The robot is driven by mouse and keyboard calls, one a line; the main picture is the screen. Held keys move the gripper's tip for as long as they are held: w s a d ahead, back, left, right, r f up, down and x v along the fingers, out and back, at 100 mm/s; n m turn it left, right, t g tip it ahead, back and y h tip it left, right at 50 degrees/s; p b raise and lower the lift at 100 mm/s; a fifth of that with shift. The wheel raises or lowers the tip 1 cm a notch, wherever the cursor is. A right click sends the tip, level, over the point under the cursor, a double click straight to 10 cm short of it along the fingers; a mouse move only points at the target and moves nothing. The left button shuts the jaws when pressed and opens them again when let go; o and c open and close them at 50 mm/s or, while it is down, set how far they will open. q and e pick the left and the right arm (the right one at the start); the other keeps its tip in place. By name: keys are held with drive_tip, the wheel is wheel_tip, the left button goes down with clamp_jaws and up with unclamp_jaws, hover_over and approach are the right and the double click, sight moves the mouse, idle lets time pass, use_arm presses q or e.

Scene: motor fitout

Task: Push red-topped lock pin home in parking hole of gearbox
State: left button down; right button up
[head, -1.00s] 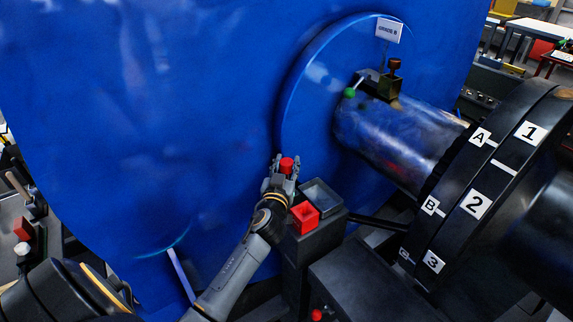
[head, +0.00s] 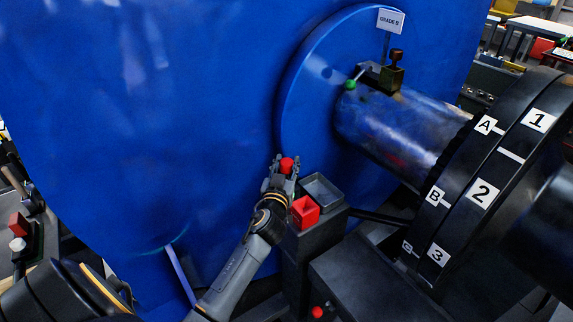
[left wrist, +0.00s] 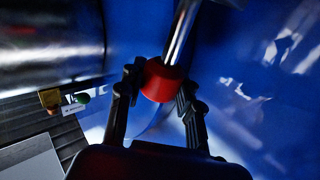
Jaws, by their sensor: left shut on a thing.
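My left gripper (head: 283,167) is shut on the red-topped lock pin (head: 287,164), in front of the big blue housing (head: 200,120). In the left wrist view, the fingers (left wrist: 158,95) close around the red top (left wrist: 162,82) from both sides. The pin's bright metal shank (left wrist: 181,35) points away from the gripper. Its far end is out of that frame, so I cannot tell whether it is in a hole. I cannot make out the parking hole in either view. My right gripper is not in view.
A metal shaft (head: 400,128) runs to a black wheel (head: 460,205) with numbered labels. A red knob (head: 317,312) shows below.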

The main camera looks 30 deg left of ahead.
sight(286, 174)
use_arm(q)
drive_tip(key=shift+f+b, duration=1.55)
drive_tip(key=shift+f, duration=0.05)
drive_tip(key=shift+f, duration=0.1)
drive_tip(key=shift+f, duration=0.1)
drive_tip(key=c, duration=0.8)
unclamp_jaws()
drive_tip(key=shift+s+f, duration=0.1)
drive_tip(key=shift+s, duration=0.1)
drive_tip(key=v, duration=0.7)
drive_tip(key=shift+s+d, duration=0.15)
drive_tip(key=shift+s, duration=0.15)
